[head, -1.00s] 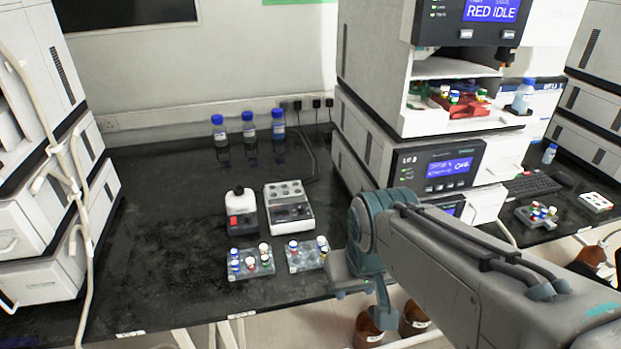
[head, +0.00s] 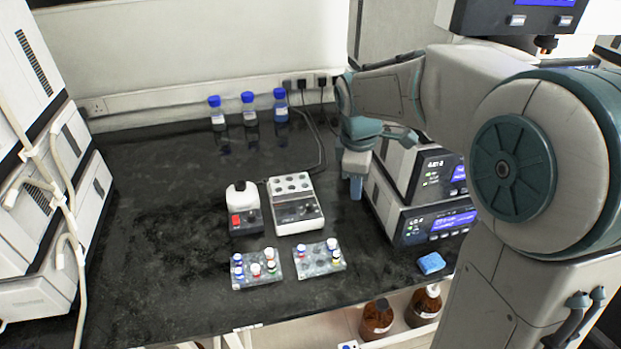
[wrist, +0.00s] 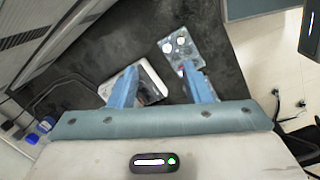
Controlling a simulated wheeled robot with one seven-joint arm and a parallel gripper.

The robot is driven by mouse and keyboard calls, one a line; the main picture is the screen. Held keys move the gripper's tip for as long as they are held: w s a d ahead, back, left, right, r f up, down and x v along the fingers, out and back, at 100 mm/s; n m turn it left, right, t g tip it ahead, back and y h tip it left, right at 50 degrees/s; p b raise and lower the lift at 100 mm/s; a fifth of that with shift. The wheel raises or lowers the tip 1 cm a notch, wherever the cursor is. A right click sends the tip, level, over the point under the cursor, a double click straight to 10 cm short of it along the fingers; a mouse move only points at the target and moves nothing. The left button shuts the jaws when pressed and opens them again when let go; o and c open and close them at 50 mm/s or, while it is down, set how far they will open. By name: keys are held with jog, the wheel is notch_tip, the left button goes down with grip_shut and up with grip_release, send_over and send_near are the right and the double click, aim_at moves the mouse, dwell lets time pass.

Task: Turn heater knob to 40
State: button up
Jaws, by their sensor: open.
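The heater (head: 283,186) is a white block with round wells on top and a dark front panel. It stands on the black bench near the middle of the head view. Its knob is too small to make out clearly, so its setting cannot be read. My gripper (head: 356,192) is to the right of the heater, pointing down and apart from it. In the wrist view my gripper (wrist: 160,72) has two blue fingers spread apart with nothing held. The heater (wrist: 152,78) shows between and behind them, partly covered by the left finger.
A white bottle-like device with a red front (head: 244,212) stands left of the heater. Two vial racks (head: 257,279) (head: 322,264) lie in front. Stacked instruments (head: 425,215) stand close right of my gripper. Blue-capped bottles (head: 249,112) stand behind. The bench's left part is clear.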

jog(key=w+a+f+n, duration=0.3)
jog(key=w+a+n, duration=0.35)
jog(key=w, duration=0.25)
jog(key=n+g+y+p, duration=0.1)
jog(key=n+p, duration=0.1)
jog(key=n, duration=0.6)
send_over(309, 204)
notch_tip(309, 204, down, 7)
notch_tip(309, 204, down, 13)
jog(key=shift+p, duration=0.75)
grip_shut()
